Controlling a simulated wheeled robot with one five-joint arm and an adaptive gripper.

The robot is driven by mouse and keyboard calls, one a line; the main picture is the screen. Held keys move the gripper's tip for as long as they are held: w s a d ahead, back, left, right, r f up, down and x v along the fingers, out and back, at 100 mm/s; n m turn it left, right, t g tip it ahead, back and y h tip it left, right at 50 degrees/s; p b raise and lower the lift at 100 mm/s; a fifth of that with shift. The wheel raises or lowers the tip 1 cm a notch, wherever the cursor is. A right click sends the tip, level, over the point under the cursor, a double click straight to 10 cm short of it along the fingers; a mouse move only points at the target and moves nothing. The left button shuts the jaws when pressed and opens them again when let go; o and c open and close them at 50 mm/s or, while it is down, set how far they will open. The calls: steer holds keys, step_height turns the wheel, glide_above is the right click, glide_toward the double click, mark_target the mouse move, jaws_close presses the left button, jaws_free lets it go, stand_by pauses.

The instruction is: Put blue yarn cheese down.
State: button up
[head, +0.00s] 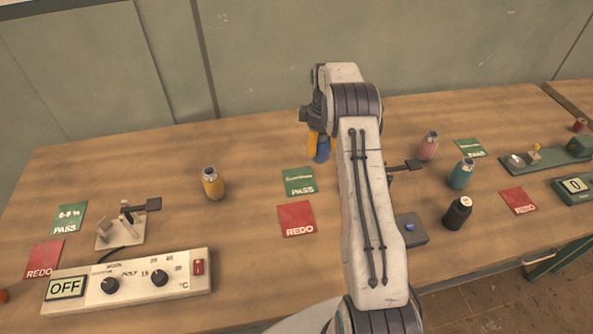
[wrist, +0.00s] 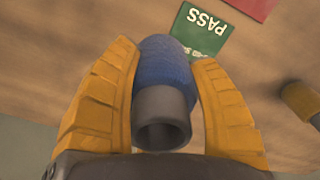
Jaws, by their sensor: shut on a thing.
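The blue yarn cheese (wrist: 168,68) is wound on a grey tube, whose open end faces the camera in the wrist view. My gripper (wrist: 167,62) has its two orange fingers on either side of it and is shut on it. In the head view the blue yarn (head: 322,150) shows partly beside an orange finger, with my arm hiding part of that area. A green PASS card (head: 299,181) lies on the table just in front of it; it also shows beyond the yarn in the wrist view (wrist: 212,30). I cannot tell whether the yarn touches the table.
A red REDO card (head: 296,219) lies nearer than the green card. A yellow yarn cheese (head: 212,184) stands left, with clear table between. Pink (head: 428,147), teal (head: 461,174) and black (head: 458,213) ones stand right of my arm. A white control box (head: 128,282) reads OFF at front left.

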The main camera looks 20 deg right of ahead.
steer(key=shift+w+a+f+b, duration=0.3)
steer(key=shift+a+f+b, duration=0.35)
steer(key=shift+a+f, duration=0.55)
steer(key=shift+w+a+f+b, duration=0.35)
steer(key=shift+a+f+b, duration=0.4)
steer(key=shift+f, duration=0.65)
steer(key=shift+w+a+f+b, duration=0.3)
steer(key=shift+a+f+b, duration=0.2)
steer(key=shift+a+f, duration=0.75)
steer(key=shift+d+f, duration=0.1)
steer(key=shift+f, duration=0.05)
steer(key=o, duration=1.2)
